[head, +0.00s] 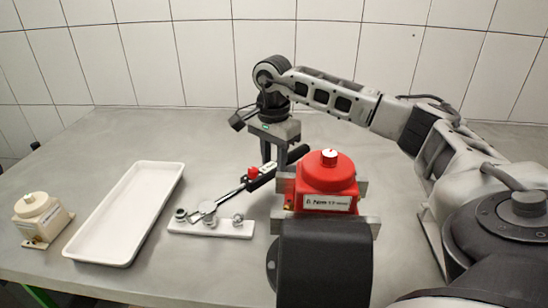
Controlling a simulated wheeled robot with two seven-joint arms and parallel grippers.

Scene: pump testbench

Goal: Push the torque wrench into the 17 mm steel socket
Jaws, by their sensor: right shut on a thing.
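The torque wrench (228,195) has a black grip, a red part near the grip and a thin shaft ending in a round silver head. My right gripper (267,160) is shut on it near the grip, with the fingers pointing down. The wrench slants down to the left. Its head (207,207) is at the white socket holder (226,230), just above or on the middle socket (210,221). Another socket (181,214) stands at the left end and one (238,218) at the right. I cannot read their sizes or tell whether head and socket are joined. My left gripper is not in view.
A red pump (327,175) with a label reading 17 mm stands in front, in grey jaws above a black block (325,262), close to the wrench grip. An empty white tray (127,210) and a cream pump (40,216) are at the left. The back left of the bench is clear.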

